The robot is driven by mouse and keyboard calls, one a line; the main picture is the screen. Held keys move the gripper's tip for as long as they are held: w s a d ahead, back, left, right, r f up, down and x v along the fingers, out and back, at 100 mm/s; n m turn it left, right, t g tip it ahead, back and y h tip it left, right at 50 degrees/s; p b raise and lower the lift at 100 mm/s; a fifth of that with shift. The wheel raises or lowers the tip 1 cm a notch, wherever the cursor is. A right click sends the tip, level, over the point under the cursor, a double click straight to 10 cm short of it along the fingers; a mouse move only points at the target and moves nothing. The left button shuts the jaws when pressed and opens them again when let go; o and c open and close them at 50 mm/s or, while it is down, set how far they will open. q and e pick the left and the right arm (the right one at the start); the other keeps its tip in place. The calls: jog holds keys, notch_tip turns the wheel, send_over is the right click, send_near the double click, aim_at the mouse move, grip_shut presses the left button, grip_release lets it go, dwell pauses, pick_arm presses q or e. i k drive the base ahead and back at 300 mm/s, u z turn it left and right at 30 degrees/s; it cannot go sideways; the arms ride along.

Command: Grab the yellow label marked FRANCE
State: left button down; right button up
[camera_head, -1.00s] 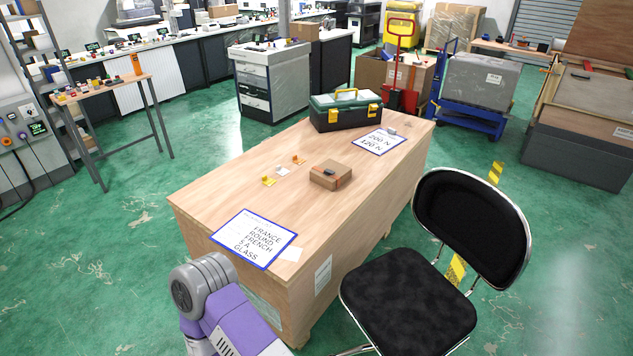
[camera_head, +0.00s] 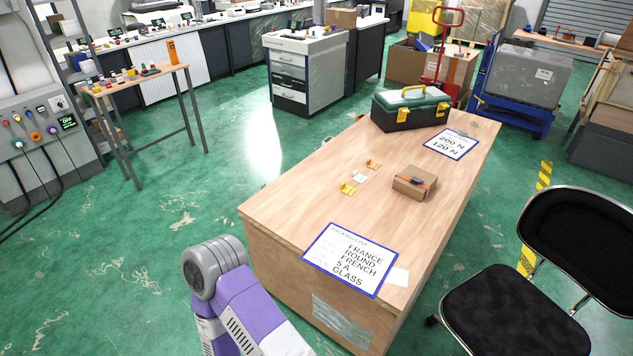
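A white sheet with a blue border (camera_head: 350,258) lies on the near end of the wooden crate table and reads FRANCE, ROUND, FRENCH, 5 A, GLASS. A small yellow piece (camera_head: 348,188) lies farther back on the table. A small orange piece (camera_head: 373,164) and a white piece (camera_head: 360,177) lie close to it. I cannot read any marking on these small pieces. One purple and grey arm of mine shows at the bottom, in front of the table's near left corner. Neither of my grippers is in view.
The wooden table (camera_head: 300,205) also bears a cardboard box (camera_head: 414,183), a toolbox (camera_head: 411,107) and a second blue-bordered sheet (camera_head: 451,144). A black chair (camera_head: 515,310) stands close on the right. Green floor is clear to the left, up to a narrow side table (camera_head: 135,80).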

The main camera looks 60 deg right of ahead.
aim_at(348, 190)
jog(key=i, duration=1.25)
jog(key=z, duration=2)
